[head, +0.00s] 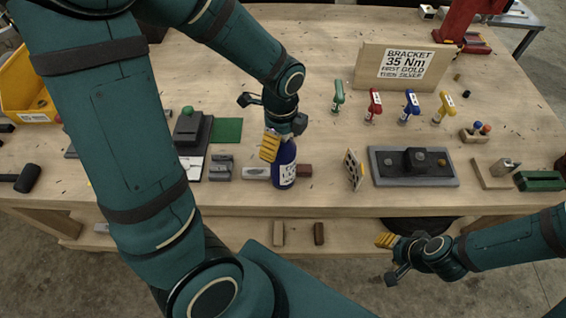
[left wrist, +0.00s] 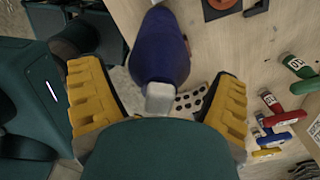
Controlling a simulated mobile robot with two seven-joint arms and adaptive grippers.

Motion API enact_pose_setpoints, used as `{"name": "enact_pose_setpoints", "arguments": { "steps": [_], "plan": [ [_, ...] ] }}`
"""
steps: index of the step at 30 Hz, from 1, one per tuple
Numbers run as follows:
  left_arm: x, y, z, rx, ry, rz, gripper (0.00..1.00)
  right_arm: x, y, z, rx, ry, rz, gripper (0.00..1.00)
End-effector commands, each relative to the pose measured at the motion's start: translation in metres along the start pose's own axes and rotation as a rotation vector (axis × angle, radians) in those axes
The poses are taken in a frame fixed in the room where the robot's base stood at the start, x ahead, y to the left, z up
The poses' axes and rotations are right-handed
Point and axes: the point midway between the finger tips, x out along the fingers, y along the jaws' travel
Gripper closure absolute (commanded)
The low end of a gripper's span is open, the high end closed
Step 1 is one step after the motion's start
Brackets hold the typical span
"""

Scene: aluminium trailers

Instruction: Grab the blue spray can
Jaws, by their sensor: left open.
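The blue spray can (head: 285,168) stands upright near the table's front edge, with a white label on its front. My left gripper (head: 283,139) is open at the top of the can, coming from above and behind. In the left wrist view the blue can (left wrist: 160,50) and its pale top (left wrist: 160,98) lie between the two spread yellow finger pads of my left gripper (left wrist: 158,105), with a visible gap on each side. My right gripper (head: 389,260) is off the table's front edge, its fingers apart and empty.
Coloured T-handle tools (head: 410,107) stand behind, before the bracket sign (head: 403,66).

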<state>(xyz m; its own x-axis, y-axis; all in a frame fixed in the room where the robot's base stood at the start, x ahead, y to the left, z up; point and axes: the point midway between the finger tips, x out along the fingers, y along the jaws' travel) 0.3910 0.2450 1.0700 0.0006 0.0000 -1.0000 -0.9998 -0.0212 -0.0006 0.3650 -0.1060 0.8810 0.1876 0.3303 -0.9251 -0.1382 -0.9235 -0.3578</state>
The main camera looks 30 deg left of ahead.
Motion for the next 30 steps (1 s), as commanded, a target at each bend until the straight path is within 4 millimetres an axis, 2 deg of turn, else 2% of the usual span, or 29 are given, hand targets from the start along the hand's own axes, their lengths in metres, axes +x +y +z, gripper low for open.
{"name": "enact_pose_setpoints", "arguments": {
  "steps": [3, 5, 9, 11, 25, 30],
  "plan": [
    [0.000, 0.000, 0.000, 0.000, 0.000, 0.000, 0.11, 0.000, 0.000, 0.000, 0.000, 0.000, 0.000, 0.53],
    [0.000, 0.000, 0.000, 0.000, 0.000, 0.000, 0.30, 0.000, 0.000, 0.000, 0.000, 0.000, 0.000, 0.53],
    [-0.001, 0.000, 0.000, 0.000, 0.000, 0.000, 0.79, 0.000, 0.000, 0.000, 0.000, 0.000, 0.000, 0.53],
    [-0.001, 0.000, 0.000, 0.000, 0.000, 0.000, 1.00, 0.000, 0.000, 0.000, 0.000, 0.000, 0.000, 0.53],
    [-0.001, 0.001, 0.000, 0.000, -0.001, 0.003, 1.00, 0.000, 0.000, 0.000, 0.000, 0.000, 0.000, 0.53],
    [-0.018, 0.000, 0.000, 0.000, 0.000, -0.001, 1.00, -0.004, -0.001, 0.000, 0.000, 0.000, -0.001, 0.53]
  ]
}}
